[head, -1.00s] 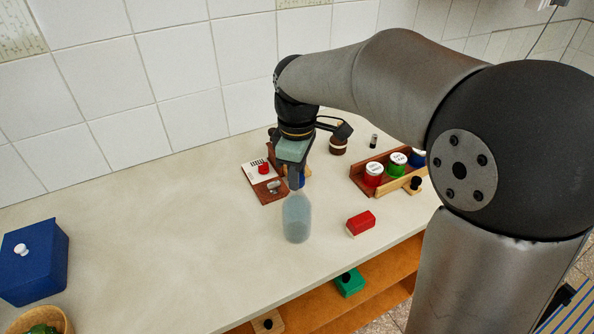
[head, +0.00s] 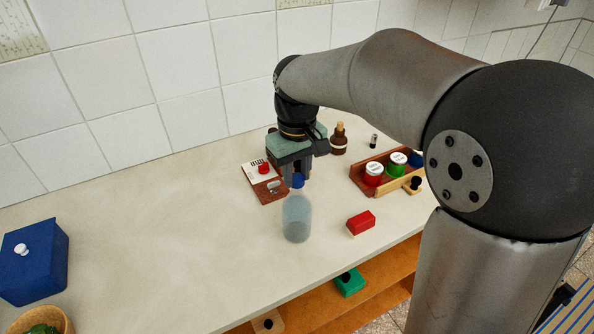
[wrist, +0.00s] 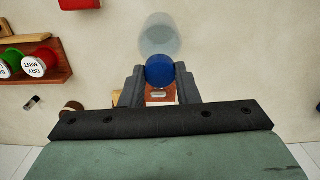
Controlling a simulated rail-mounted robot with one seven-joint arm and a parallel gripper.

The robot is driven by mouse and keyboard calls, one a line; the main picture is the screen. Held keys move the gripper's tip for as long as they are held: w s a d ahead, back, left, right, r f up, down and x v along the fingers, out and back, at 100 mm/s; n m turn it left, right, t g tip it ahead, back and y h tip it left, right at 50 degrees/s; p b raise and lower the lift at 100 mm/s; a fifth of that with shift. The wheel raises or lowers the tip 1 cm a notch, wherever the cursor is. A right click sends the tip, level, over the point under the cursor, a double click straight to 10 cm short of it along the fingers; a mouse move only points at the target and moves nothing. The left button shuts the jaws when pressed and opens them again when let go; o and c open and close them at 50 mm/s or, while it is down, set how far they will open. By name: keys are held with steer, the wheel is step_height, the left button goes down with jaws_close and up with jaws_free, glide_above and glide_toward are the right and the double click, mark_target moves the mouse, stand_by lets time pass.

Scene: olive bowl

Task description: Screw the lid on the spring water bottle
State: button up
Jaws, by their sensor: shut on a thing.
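The spring water bottle (head: 296,220), clear and bluish, stands upright on the counter; it also shows in the wrist view (wrist: 165,36). In the wrist view, the lid (wrist: 160,70) sits between the two dark fingertips and overlaps the near edge of the bottle.
A red block (head: 361,222) lies right of the bottle. A wooden tray (head: 362,180) with several labelled jars stands farther right. A brown bottle (head: 339,142) and a brown board (head: 270,193) are behind. A blue box (head: 34,262) is far left; the counter between is clear.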

mark_target(297, 177)
steer(key=shift+m, duration=0.5)
steer(key=m, duration=0.4)
steer(key=shift+m, duration=0.3)
steer(key=o, duration=1.5)
steer(key=shift+c, duration=0.2)
steer(key=shift+r+p, duration=2.4)
steer(key=shift+r, duration=0.65)
